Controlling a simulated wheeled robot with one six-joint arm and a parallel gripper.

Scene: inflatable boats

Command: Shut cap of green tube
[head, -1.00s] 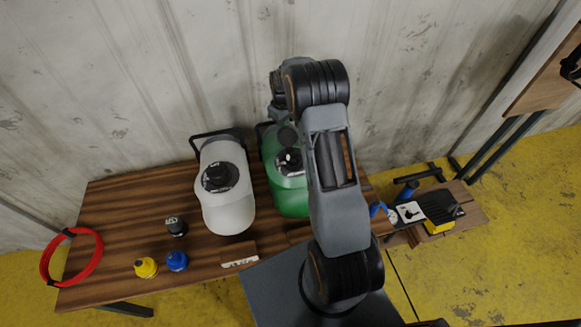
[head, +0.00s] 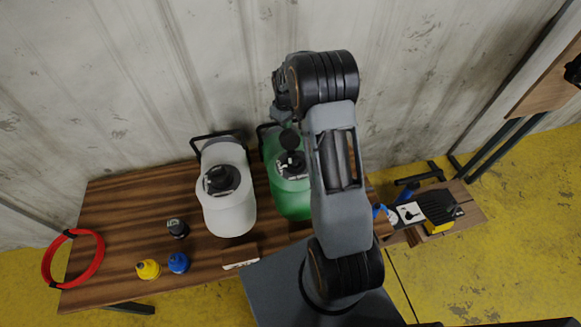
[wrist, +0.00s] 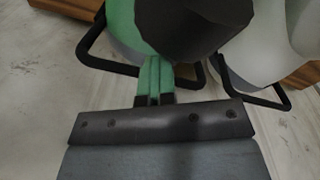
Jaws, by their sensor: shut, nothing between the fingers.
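The green tube (head: 290,199) lies on the wooden table, partly behind my arm. Its black valve (head: 291,163) is on top, and a round black cap (head: 290,139) stands raised behind the valve, apart from the opening. In the wrist view the dark cap (wrist: 180,25) looms large at the top, with green tube surface (wrist: 122,20) beside it. My gripper (wrist: 155,62) has its two narrow green-looking fingers together, empty, just below the cap in that picture. I cannot tell whether they touch the cap. In the head view the fingers are hard to make out.
A white tube (head: 229,214) with its own black valve lies left of the green one. A wall (head: 130,80) stands close behind. Tools sit on a low bench at right.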

